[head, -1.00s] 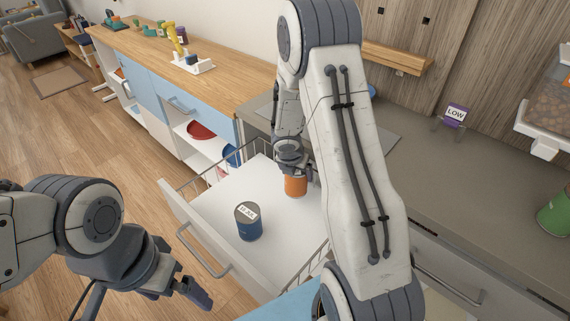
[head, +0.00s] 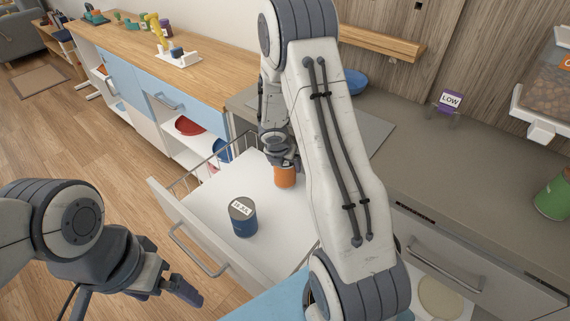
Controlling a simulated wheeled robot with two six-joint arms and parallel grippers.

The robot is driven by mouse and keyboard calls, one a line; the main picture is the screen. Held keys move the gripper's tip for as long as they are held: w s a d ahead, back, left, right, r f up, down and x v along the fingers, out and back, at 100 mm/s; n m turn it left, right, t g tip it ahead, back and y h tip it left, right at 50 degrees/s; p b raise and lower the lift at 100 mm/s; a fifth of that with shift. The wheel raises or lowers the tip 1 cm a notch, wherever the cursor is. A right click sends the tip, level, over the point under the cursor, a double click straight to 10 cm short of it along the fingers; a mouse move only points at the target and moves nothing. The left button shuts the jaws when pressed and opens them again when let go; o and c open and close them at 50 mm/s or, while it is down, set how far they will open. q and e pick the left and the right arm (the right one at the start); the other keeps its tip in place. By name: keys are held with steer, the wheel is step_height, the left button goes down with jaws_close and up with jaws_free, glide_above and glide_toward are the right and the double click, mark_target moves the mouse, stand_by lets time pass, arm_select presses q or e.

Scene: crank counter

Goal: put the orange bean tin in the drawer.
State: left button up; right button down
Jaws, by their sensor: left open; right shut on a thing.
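The orange bean tin (head: 286,177) is inside the open drawer (head: 266,205), at its far right part. My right gripper (head: 284,160) is shut on the tin from above, and the tin stands upright. Whether the tin touches the drawer floor I cannot tell. A blue labelled tin (head: 242,217) stands in the drawer nearer its front. My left gripper (head: 186,290) is open and empty, outside the drawer in front of its handle (head: 196,250).
The grey counter (head: 440,165) has a purple LOW sign (head: 447,102), a green tin (head: 552,198) and a clear dispenser (head: 545,85). A blue bowl (head: 356,82) sits behind my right arm. The drawer has wire side rails.

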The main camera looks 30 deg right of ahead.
jaws_free()
steer(key=shift+r+p, duration=0.5)
steer(key=shift+p, duration=0.1)
steer(key=p+v, duration=0.5)
steer(key=v, duration=0.7)
steer(key=shift+p, duration=0.3)
steer(key=b+x, duration=0.6)
steer(key=x, duration=0.7)
steer(key=shift+s+f+b, duration=0.1)
steer(key=shift+b, duration=0.2)
steer(key=shift+a+f, duration=0.1)
steer(key=shift+f, duration=0.1)
steer(key=shift+r, duration=0.45)
steer(key=shift+a, duration=0.1)
